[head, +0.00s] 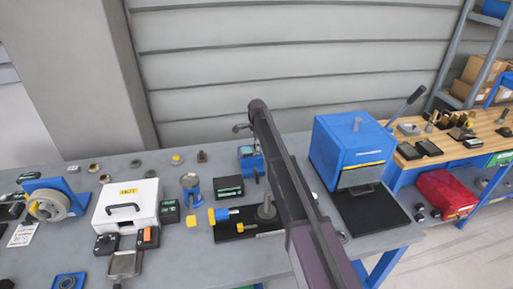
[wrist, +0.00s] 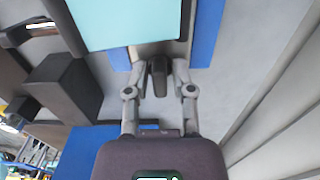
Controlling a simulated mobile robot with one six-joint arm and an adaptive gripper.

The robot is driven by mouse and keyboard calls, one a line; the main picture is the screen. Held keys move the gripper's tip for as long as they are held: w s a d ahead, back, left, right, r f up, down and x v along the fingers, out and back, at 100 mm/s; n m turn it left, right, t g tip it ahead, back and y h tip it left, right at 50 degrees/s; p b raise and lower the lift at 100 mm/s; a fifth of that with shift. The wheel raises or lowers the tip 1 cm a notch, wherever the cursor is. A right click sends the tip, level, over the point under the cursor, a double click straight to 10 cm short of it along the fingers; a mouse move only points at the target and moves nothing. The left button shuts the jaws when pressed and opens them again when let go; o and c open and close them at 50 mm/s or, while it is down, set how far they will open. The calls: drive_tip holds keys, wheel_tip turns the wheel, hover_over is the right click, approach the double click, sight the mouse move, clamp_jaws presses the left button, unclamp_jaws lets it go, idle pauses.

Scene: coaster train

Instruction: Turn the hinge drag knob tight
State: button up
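In the wrist view my gripper (wrist: 158,68) points at a blue fixture (wrist: 207,32) with a pale teal panel (wrist: 125,22). A dark, rounded piece (wrist: 158,78), which looks like the drag knob, sits between the two grey fingers. The fingers look spread, with a small gap on each side of it; contact is not clear. In the head view my arm reaches over the bench, and a small blue fixture (head: 250,160) stands just left of it. The knob cannot be made out there, and my arm hides part of that area.
The grey bench (head: 75,240) is crowded. A white case (head: 127,205) and a tape reel (head: 47,205) stand at left. A big blue machine (head: 345,142) stands right of my arm. The wall is close behind.

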clamp_jaws()
drive_tip(key=m, duration=0.6)
drive_tip(key=shift+s, duration=0.1)
drive_tip(key=shift+m, duration=0.3)
idle(0.4)
drive_tip(key=shift+m, duration=0.3)
drive_tip(key=m, duration=0.3)
drive_tip(key=shift+m, duration=0.9)
